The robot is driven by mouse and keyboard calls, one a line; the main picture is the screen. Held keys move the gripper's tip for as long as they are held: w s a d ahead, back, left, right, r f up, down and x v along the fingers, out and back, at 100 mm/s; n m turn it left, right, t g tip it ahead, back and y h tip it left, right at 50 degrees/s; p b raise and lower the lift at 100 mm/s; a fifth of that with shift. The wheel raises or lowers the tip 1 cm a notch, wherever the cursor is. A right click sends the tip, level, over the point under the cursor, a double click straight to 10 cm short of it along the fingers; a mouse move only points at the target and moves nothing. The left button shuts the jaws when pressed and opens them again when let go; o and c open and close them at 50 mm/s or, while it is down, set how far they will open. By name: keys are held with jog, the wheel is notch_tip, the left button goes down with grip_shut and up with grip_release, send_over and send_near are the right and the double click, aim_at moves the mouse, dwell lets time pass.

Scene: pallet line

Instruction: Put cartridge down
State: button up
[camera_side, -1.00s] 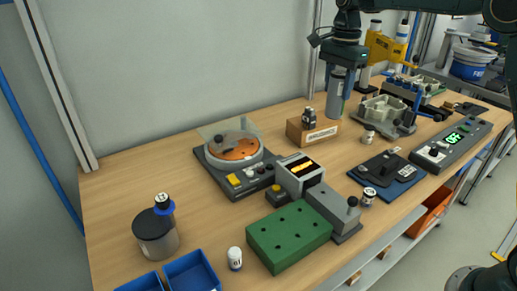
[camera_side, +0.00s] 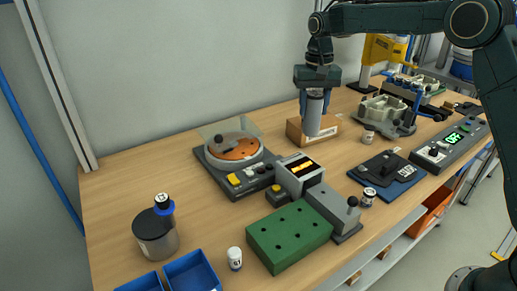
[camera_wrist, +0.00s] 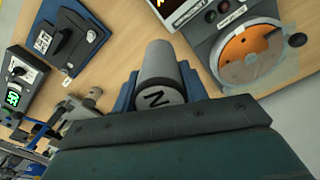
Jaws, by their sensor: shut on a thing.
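The cartridge is a grey cylinder (camera_side: 313,118), held upright between the blue fingers of my gripper (camera_side: 314,108). In the side view it overlaps the front of a wooden block (camera_side: 294,132); I cannot tell whether its lower end touches anything. In the wrist view the cartridge (camera_wrist: 158,62) shows end-on between the two fingers of my gripper (camera_wrist: 160,82), with a letter like N on its near end. The dark item on the wooden block is hidden behind the gripper and cartridge.
The orange-disc device (camera_side: 237,150) stands left of the block. A striped display box (camera_side: 300,173), green holed block (camera_side: 288,235) and blue-based fixture (camera_side: 385,175) lie nearer. A grey metal fixture (camera_side: 388,112) is to the right. Bare wood lies between the block and the blue-based fixture.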

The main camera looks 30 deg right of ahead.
aim_at(303, 132)
jog(key=f+n, duration=0.1)
jog(key=w+a+n, duration=0.1)
jog(key=n, duration=0.1)
jog(key=a+f+n, duration=0.1)
jog(key=n, duration=0.1)
jog(key=shift+w+f, duration=0.15)
jog(key=shift+f, duration=0.15)
jog(key=shift+d, duration=0.15)
dwell(0.6)
jog(key=s+d+r+m, duration=0.1)
jog(key=d+r, duration=0.4)
jog(key=d, duration=0.5)
jog(key=d+r+m, duration=0.1)
jog(key=d+r, duration=0.3)
jog(key=d, duration=0.7)
jog(key=shift+s+a+f, duration=0.1)
jog(key=shift+s+f, duration=0.05)
jog(key=shift+f, duration=9.75)
jog(key=shift+f, duration=0.15)
jog(key=o, duration=1.1)
